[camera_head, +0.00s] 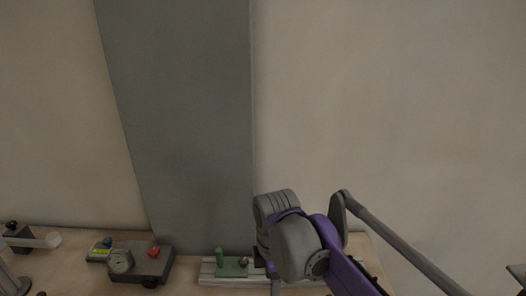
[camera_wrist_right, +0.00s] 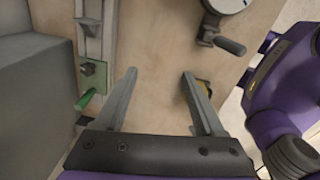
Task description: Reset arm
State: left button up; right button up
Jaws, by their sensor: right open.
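My right arm (camera_head: 300,240), purple and grey, reaches in from the lower right of the head view over the table's right part. A small yellow and dark thing (camera_wrist_right: 204,88) is partly hidden behind the right finger. My left gripper is in neither view.
A pale rail (camera_head: 208,275) carries a green block (camera_head: 232,269); both lie left of the gripper in the wrist view. A gauge box (camera_head: 140,265) with a red knob stands further left. A dark crank handle (camera_wrist_right: 230,46) lies ahead. A grey panel (camera_head: 190,120) rises behind.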

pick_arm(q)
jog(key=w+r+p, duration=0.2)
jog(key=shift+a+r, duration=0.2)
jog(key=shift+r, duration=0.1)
pick_arm(e)
jog(key=s+d+f+m+t, duration=0.1)
jog(key=s+d+f+m, duration=0.1)
jog(key=s+d+m, duration=0.2)
jog(key=s+d+f+m+t+p, duration=0.1)
jog(key=s+d+f+m+t, duration=0.1)
jog(key=s+d+m, duration=0.3)
jog(key=s+d+f+m+t+p, duration=0.1)
jog(key=s+d+f+m, duration=0.2)
jog(key=d+m, duration=0.3)
jog(key=shift+s+f+m+t, duration=0.2)
jog(key=shift+s+m, duration=0.2)
jog(key=shift+m, duration=0.65)
jog(key=shift+s+f+m+t, duration=0.1)
jog(key=shift+s+m+t, duration=0.2)
jog(key=shift+m, duration=0.75)
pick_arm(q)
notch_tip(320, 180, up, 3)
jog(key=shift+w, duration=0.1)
pick_arm(e)
jog(key=shift+s+d+f, duration=0.15)
jog(key=shift+s+d, duration=0.05)
jog(key=shift+s, duration=0.05)
